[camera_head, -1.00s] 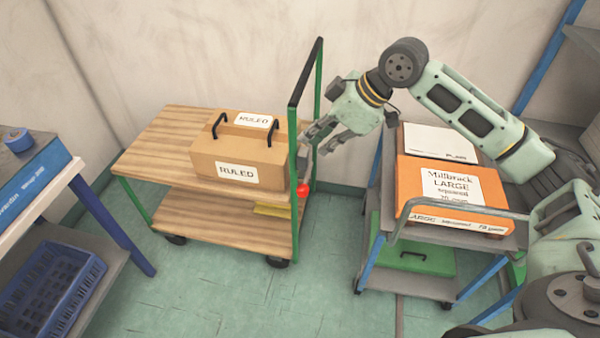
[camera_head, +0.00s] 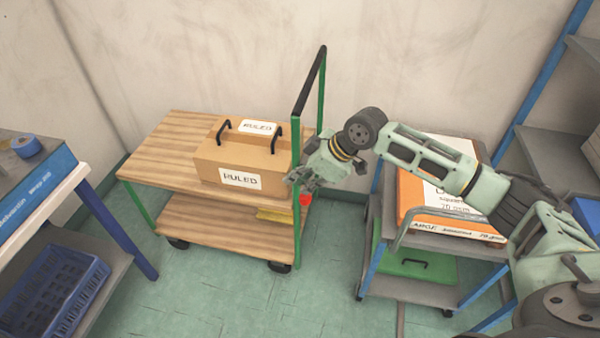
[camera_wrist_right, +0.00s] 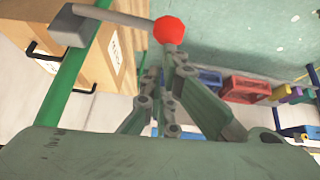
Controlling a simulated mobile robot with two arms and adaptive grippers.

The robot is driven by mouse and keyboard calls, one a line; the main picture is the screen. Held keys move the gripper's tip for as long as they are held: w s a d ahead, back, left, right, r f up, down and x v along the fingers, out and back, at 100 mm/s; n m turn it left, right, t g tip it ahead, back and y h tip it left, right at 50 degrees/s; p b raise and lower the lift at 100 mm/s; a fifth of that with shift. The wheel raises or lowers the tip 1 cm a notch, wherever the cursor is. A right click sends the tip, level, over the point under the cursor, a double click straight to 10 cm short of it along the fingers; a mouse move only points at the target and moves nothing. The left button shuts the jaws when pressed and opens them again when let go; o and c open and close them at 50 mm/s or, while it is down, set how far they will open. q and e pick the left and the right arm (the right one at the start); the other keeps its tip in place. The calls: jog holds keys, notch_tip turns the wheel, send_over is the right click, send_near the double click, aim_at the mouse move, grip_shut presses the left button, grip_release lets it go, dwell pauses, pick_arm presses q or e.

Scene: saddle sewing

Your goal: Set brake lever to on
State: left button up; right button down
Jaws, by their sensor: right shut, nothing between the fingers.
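The brake lever has a red knob (camera_head: 306,200) and sits by the green upright of the wooden cart (camera_head: 150,160). In the right wrist view the red knob (camera_wrist_right: 169,30) ends a grey lever arm (camera_wrist_right: 112,14), which comes from a grey block on the green post. My right gripper (camera_head: 290,182) is beside that post, just above the knob in the head view. In the right wrist view its fingers (camera_wrist_right: 172,60) are shut and empty, with the tips close to the knob; I cannot tell whether they touch. My left gripper is not in view.
A box labelled RULED (camera_head: 240,160) with black handles sits on the cart's top deck. A grey trolley (camera_head: 400,288) with an orange box (camera_head: 420,190) stands at right. A blue crate (camera_head: 60,290) is at lower left. Green floor is clear between cart and trolley.

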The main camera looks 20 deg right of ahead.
jog(key=shift+f, duration=0.15)
jog(key=shift+s+a+f+p, duration=0.1)
jog(key=shift+s+f+p, duration=0.05)
jog(key=shift+f, duration=0.25)
jog(key=shift+s+f+p, duration=0.1)
jog(key=shift+f+p, duration=0.05)
jog(key=shift+f, duration=0.25)
